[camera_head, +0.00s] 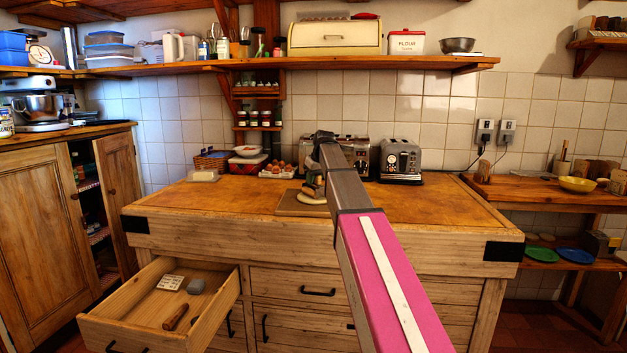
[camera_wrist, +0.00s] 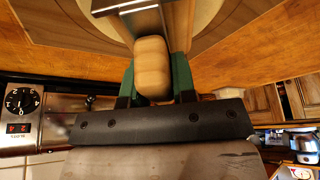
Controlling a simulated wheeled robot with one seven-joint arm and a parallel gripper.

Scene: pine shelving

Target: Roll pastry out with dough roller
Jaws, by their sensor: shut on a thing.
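The pastry (camera_head: 312,200) is a pale flat round on a wooden board (camera_head: 290,208) on the worktop. It also shows in the wrist view (camera_wrist: 205,22), partly hidden by the tool. My gripper (camera_head: 313,184) is low over the board. In the wrist view its green fingers (camera_wrist: 154,80) are shut on the rounded wooden handle of the dough roller (camera_wrist: 152,66). The roller's metal frame and a wooden cylinder show beyond the handle, over the pastry. I cannot tell whether the cylinder touches the pastry.
A toaster (camera_head: 401,161) and another metal appliance stand behind the board. Eggs (camera_head: 277,169) and a butter dish (camera_head: 203,175) are at the back left. An open drawer (camera_head: 160,305) juts out at the front left. The worktop right of the board is clear.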

